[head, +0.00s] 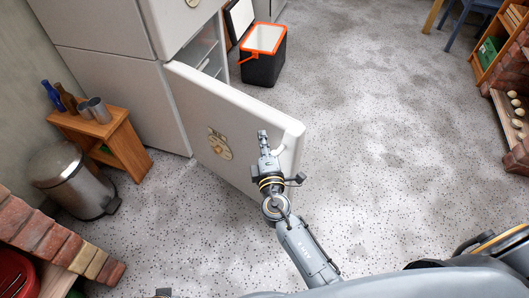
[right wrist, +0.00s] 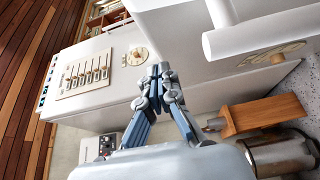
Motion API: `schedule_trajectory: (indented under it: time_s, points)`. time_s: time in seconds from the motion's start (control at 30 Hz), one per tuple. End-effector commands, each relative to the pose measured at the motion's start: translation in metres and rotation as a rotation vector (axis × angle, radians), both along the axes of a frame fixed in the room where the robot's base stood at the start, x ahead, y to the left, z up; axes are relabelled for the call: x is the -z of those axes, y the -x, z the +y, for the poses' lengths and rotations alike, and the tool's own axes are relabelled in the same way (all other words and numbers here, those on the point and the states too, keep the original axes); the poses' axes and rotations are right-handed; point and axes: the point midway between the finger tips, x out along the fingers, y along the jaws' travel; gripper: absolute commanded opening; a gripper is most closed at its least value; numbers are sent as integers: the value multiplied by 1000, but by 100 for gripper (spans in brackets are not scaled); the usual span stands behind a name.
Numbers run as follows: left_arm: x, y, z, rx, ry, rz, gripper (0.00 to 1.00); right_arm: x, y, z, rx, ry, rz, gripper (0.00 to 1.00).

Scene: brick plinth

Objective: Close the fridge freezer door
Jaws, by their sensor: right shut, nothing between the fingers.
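The white freezer door (head: 225,128), the lower door of the fridge freezer (head: 110,75), stands open and swung out into the room. It has a round cream badge and a white handle near its free edge. My right gripper (head: 263,135) is shut and empty, in front of the door's outer face beside the handle in the head view. I cannot tell whether it touches the door. The right wrist view shows the shut fingertips (right wrist: 161,70) and a white door with a handle at upper right (right wrist: 260,42).
A black cooler with an orange rim (head: 263,65) stands beyond the open door. A wooden stand with bottles and cups (head: 108,130) and a metal bin (head: 75,180) are left of the door. Brickwork (head: 45,240) is at lower left.

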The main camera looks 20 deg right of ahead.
Motion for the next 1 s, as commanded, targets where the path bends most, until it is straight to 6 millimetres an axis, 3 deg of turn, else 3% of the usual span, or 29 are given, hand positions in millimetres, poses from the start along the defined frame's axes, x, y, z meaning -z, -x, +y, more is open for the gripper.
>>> schedule_trajectory:
  time_s: [0.23, 0.8, 1.0]
  points:
    - [11, 5, 0, 1, -1, 7, 42, 1, -15, -24, 2, 5, 2, 0]
    - [14, 6, 1, 2, -2, 11, 42, 2, -20, -30, -5, 4, 2, 0]
    - [-1, 0, -1, 0, 1, -1, 42, 5, -31, -45, -40, 7, 3, 0]
